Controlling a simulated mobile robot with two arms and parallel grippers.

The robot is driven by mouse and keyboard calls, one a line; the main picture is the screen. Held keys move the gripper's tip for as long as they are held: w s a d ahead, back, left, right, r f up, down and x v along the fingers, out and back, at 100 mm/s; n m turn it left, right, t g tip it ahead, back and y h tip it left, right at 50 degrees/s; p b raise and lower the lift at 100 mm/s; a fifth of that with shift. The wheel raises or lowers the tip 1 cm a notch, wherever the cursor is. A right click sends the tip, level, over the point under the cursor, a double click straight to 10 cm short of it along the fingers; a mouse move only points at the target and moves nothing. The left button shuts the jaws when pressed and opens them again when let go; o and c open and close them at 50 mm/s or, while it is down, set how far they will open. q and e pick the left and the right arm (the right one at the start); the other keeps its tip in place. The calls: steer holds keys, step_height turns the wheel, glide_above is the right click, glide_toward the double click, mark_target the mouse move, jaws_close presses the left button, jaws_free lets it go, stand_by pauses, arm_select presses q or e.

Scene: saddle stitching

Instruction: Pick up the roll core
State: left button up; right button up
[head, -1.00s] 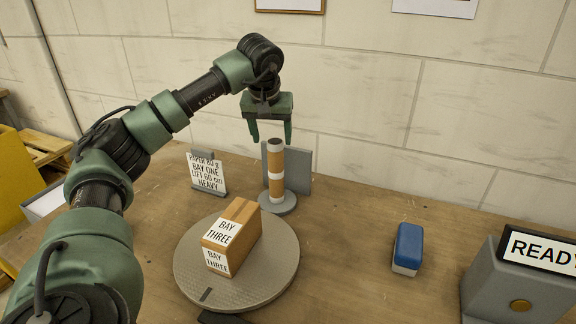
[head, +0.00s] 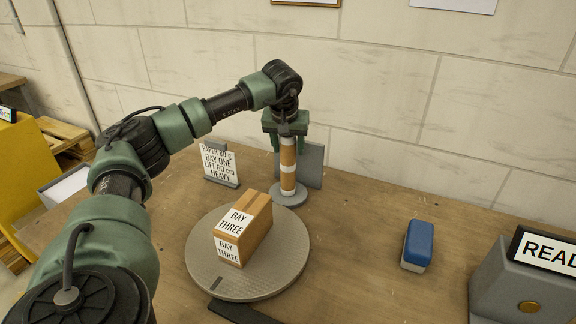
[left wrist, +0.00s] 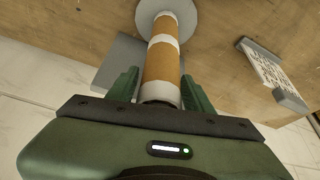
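The roll core is a brown tube with white bands (head: 288,165), standing upright on a round grey base (head: 289,195) at the back of the table. My left gripper (head: 288,146) points down over its upper end, with one finger on each side of the tube. In the left wrist view the roll core (left wrist: 162,65) runs between the two green fingers of the gripper (left wrist: 160,78). The fingers are spread, and I cannot tell whether either touches the tube. My right gripper is not in view.
A grey upright plate (head: 313,165) stands right behind the core. A lettered sign (head: 220,165) stands to its left. A carton marked BAY THREE (head: 242,230) sits on a round turntable (head: 290,262) in front. A blue-topped block (head: 418,243) and a READY box (head: 520,285) are to the right.

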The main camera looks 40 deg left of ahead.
arm_select(q)
jaws_close()
